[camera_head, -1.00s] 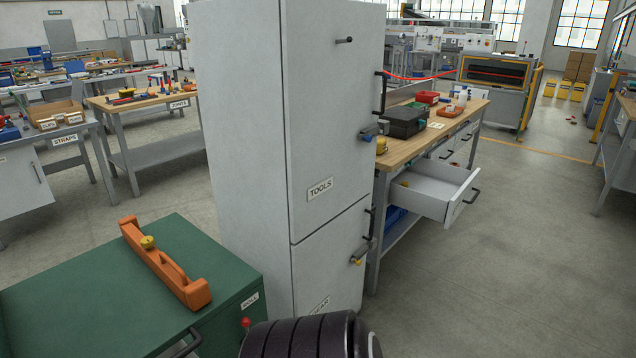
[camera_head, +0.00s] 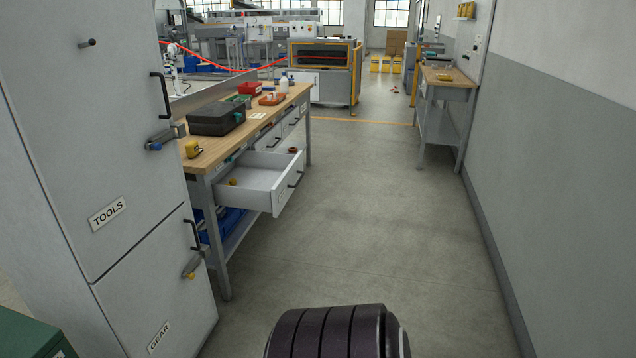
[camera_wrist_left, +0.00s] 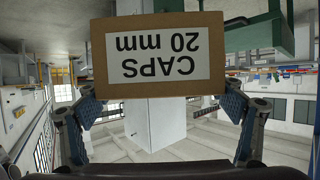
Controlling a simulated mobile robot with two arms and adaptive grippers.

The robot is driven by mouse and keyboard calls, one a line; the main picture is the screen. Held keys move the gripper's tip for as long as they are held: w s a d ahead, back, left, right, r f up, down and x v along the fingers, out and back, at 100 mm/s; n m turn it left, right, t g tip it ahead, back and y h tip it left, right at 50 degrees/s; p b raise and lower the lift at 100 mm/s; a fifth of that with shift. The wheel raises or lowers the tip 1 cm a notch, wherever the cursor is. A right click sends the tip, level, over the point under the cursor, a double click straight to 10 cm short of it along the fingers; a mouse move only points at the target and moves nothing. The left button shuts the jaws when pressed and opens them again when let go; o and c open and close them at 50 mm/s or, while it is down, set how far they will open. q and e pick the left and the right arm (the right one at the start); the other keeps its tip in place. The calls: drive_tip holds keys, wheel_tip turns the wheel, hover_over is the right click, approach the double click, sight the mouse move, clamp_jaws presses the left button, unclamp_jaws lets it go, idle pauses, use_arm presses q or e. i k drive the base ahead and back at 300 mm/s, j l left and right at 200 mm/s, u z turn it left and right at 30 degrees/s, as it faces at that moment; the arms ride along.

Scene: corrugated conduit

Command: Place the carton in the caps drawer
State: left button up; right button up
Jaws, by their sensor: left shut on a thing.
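The carton (camera_wrist_left: 157,55) is brown cardboard with a white label reading "CAPS 20 mm", upside down in the left wrist view. My left gripper (camera_wrist_left: 160,104) is shut on it, one finger at each side. Neither the carton nor the left gripper shows in the head view. In the head view a white drawer (camera_head: 258,178) stands pulled out from the wooden-topped workbench (camera_head: 205,155), left of centre. A small yellow item (camera_head: 233,182) lies inside it, with free floor space around that. The drawer's label is too small to read. My right gripper is not in view.
A tall grey cabinet (camera_head: 110,150) marked TOOLS and GEAR stands close on the left, before the bench. A black case (camera_head: 216,118) and yellow tape measure (camera_head: 192,149) sit on the bench. The floor aisle (camera_head: 390,210) is clear up to the right wall (camera_head: 560,150).

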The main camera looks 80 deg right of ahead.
sight(269, 182)
drive_tip(key=z, duration=1.85)
drive_tip(key=i+l+z, duration=0.3)
drive_tip(key=i, duration=0.3)
drive_tip(key=i+z, duration=0.3)
drive_tip(key=i, duration=0.3)
drive_tip(key=i+l, duration=0.1)
drive_tip(key=i, duration=2.2)
